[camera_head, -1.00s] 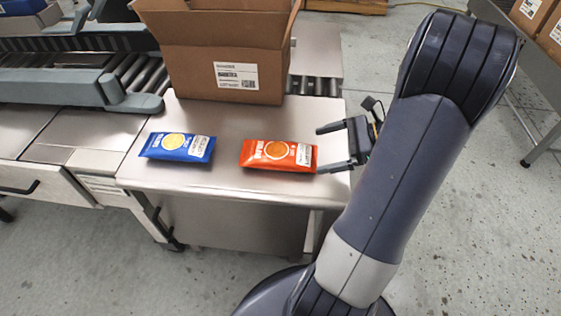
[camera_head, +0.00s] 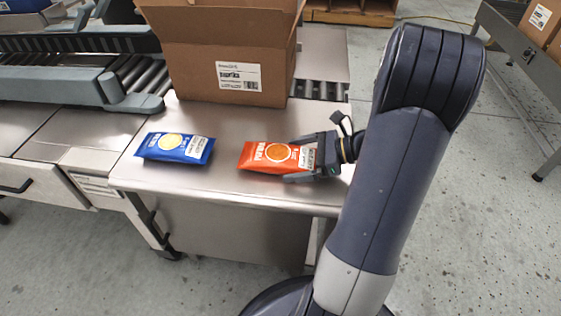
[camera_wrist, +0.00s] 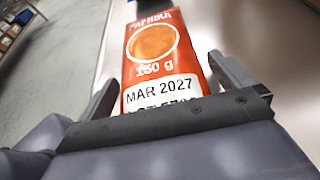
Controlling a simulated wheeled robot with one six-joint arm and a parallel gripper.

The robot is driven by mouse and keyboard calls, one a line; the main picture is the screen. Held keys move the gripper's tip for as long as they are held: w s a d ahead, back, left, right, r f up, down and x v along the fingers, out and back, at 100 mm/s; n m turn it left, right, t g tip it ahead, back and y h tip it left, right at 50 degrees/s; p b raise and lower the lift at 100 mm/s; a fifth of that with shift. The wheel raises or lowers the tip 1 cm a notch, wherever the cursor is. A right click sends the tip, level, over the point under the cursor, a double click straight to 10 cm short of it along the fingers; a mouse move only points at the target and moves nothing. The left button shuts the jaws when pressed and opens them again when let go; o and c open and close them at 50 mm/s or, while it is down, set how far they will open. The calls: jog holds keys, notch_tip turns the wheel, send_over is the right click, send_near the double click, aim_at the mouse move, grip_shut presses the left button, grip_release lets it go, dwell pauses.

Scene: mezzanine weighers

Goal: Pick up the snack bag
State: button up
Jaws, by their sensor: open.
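An orange-red snack bag (camera_head: 262,156) lies flat on the steel table, its label end toward my gripper. In the wrist view the fingers (camera_wrist: 164,88) flank the bag. Whether they touch it I cannot tell.
An open cardboard box (camera_head: 215,50) stands behind the bags at the back of the steel table (camera_head: 225,190). A roller conveyor (camera_head: 130,78) runs at the left. The table front is clear, and its front edge lies close to the bags.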

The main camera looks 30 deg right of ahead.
jog(key=shift+w+a+f, duration=0.1)
jog(key=shift+w+a, duration=0.05)
jog(key=shift+a, duration=0.15)
jog(key=shift+c, duration=0.2)
jog(key=c, duration=0.8)
jog(key=shift+c, duration=0.2)
